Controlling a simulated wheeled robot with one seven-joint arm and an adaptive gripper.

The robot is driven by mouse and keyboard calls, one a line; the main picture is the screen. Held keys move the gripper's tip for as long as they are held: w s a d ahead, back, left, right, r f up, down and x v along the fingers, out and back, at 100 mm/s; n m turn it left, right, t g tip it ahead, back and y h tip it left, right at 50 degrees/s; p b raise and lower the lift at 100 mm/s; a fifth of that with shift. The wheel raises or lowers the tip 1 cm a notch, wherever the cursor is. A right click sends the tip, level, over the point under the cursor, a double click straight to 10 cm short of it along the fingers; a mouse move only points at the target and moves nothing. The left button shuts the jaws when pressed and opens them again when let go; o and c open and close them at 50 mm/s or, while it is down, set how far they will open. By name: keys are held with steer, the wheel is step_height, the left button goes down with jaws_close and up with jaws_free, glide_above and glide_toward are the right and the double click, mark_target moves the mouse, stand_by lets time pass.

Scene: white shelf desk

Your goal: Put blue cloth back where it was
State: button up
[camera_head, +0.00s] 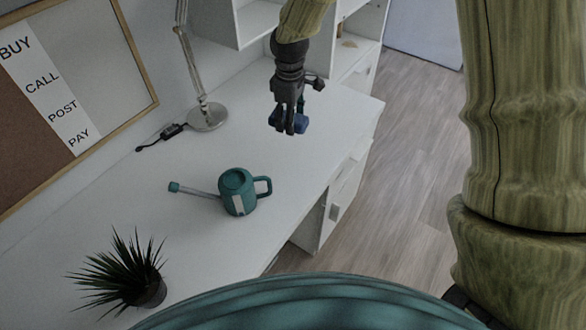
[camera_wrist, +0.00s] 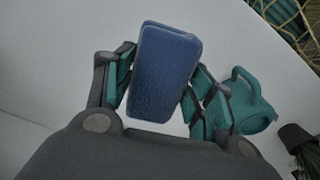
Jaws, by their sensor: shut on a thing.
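The blue cloth (camera_wrist: 163,72) is a dark blue, folded block with rounded corners in the wrist view. My gripper (camera_wrist: 160,92) is shut on it, with a finger pressed to each long side. In the head view my gripper (camera_head: 289,122) points down over the far right part of the white desk (camera_head: 290,190). Only a little of the blue cloth (camera_head: 301,122) shows there, beside the fingers. I cannot tell for sure whether the cloth touches the desk top.
A teal watering can (camera_head: 238,190) stands mid-desk, its spout pointing left. A potted spiky plant (camera_head: 150,290) is at the near left. A lamp base (camera_head: 207,117) and a black cable (camera_head: 170,131) lie near the wall. Shelves (camera_head: 345,60) stand behind. The desk between can and gripper is clear.

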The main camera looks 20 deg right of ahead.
mark_target(293, 159)
steer(key=f+n+b, duration=0.1)
steer(key=w+f+n+b, duration=0.1)
steer(key=f+n, duration=0.1)
steer(key=shift+f+b, duration=0.25)
steer(key=shift+b, duration=0.15)
steer(key=shift+s+d+n+b, duration=0.15)
steer(key=shift+s+n+b, duration=0.1)
steer(key=shift+n+b, duration=0.35)
steer(key=shift+s+r+n+b, duration=0.35)
steer(key=shift+s+n+b, duration=0.25)
steer(key=shift+s+n, duration=0.25)
steer(key=shift+f, duration=0.1)
steer(key=shift+n, duration=0.25)
step_height(293, 159, down, 10)
steer(key=shift+w+d+f, duration=0.1)
